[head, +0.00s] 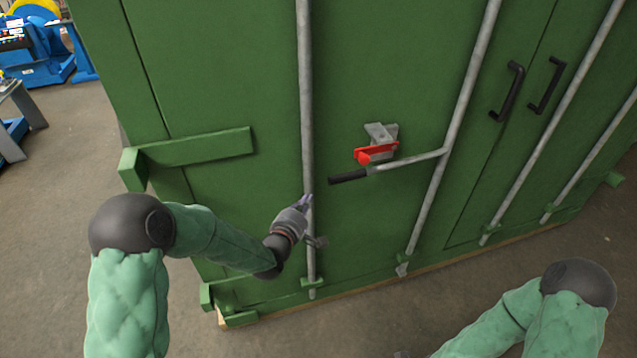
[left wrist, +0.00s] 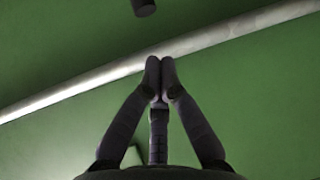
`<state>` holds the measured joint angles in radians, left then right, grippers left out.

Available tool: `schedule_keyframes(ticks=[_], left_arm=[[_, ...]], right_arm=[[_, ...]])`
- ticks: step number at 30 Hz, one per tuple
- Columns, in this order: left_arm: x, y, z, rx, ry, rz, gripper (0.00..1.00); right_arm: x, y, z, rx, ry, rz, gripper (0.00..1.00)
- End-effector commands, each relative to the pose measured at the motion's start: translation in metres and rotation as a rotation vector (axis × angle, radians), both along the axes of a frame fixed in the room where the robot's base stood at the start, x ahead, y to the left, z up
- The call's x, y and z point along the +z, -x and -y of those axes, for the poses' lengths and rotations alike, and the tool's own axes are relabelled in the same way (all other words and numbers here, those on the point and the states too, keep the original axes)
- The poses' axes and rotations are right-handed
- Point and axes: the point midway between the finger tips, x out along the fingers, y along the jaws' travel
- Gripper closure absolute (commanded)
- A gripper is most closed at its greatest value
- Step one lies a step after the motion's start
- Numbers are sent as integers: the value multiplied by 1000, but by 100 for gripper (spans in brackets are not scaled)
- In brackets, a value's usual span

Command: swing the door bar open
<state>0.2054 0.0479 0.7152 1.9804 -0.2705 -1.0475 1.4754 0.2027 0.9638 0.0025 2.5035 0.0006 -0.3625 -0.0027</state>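The door bar is a grey handle bar (head: 410,160) with a black grip (head: 348,176) at its left end. Its right end meets a tall grey rod (head: 452,130) on the green container door. A red catch (head: 375,153) on a grey bracket (head: 381,134) sits just above the bar. My left gripper (head: 306,201) is below and left of the black grip, apart from it, in front of another rod (head: 306,90). In the left wrist view its fingertips (left wrist: 160,66) are together with nothing seen between them. A dark round end, apparently the grip (left wrist: 143,7), shows above them. My right gripper is almost wholly cut off at the bottom edge.
The green container (head: 220,60) fills most of the head view. A green hinge block (head: 190,152) juts out at left. Two black handles (head: 508,92) (head: 546,86) are at upper right. Bare floor (head: 50,190) lies in front; blue machinery (head: 35,40) stands far left.

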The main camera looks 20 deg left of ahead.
Motion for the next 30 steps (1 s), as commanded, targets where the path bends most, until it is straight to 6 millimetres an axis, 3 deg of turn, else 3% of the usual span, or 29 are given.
schedule_keyframes(ticks=[5,21,30], left_arm=[[-2,-10,1,0,-1,0,100],[-12,-89,7,-1,-1,-1,100],[-12,-99,8,0,-1,-1,100]], right_arm=[[-1,0,0,0,0,0,60],[-5,0,0,0,0,0,60],[-5,0,0,0,0,0,60]])
